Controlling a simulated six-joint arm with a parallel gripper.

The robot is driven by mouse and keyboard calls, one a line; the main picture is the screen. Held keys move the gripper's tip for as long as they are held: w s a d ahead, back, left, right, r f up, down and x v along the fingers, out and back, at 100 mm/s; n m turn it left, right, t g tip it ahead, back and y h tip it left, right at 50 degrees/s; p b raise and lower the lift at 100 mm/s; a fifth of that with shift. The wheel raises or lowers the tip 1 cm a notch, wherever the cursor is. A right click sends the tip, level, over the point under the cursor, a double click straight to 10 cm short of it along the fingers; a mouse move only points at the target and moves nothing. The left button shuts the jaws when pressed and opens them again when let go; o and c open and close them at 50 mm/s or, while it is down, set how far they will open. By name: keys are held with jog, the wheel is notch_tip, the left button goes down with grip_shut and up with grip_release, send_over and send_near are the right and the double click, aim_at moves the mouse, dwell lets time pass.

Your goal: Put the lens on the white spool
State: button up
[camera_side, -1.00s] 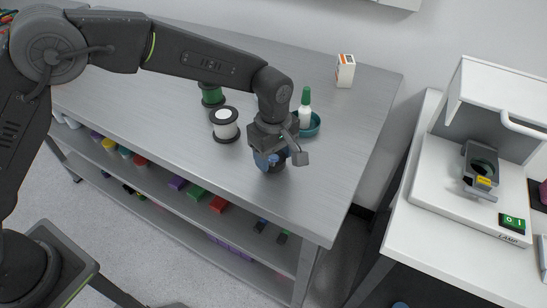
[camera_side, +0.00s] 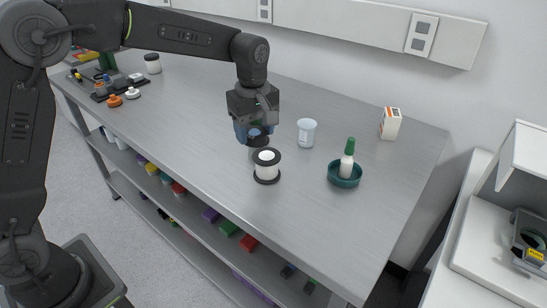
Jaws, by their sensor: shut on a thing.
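The white spool (camera_side: 267,167) stands upright on the metal bench, with dark flanges at top and bottom. My gripper (camera_side: 254,137) is just behind and above it, pointing down, with its blue fingers shut on the lens. The lens itself is mostly hidden by the fingers and too small to make out clearly. A dark round rim shows just under the fingers, behind the white spool; I cannot tell whether it belongs to the lens or to another spool. I see no clear contact between the gripper and the white spool.
A clear beaker (camera_side: 307,132) stands right of my gripper. The bench (camera_side: 330,235) is free in front. An instrument (camera_side: 525,240) stands at far right.

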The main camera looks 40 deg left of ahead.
jog(key=a+r+n, duration=0.2)
jog(key=a+r, duration=0.3)
jog(key=a, duration=0.5)
send_over(267, 155)
notch_tip(267, 155, down, 7)
jog(key=shift+f, duration=2.1)
jog(key=shift+f, duration=0.15)
jog(key=o, duration=0.9)
jog(key=shift+o, duration=0.2)
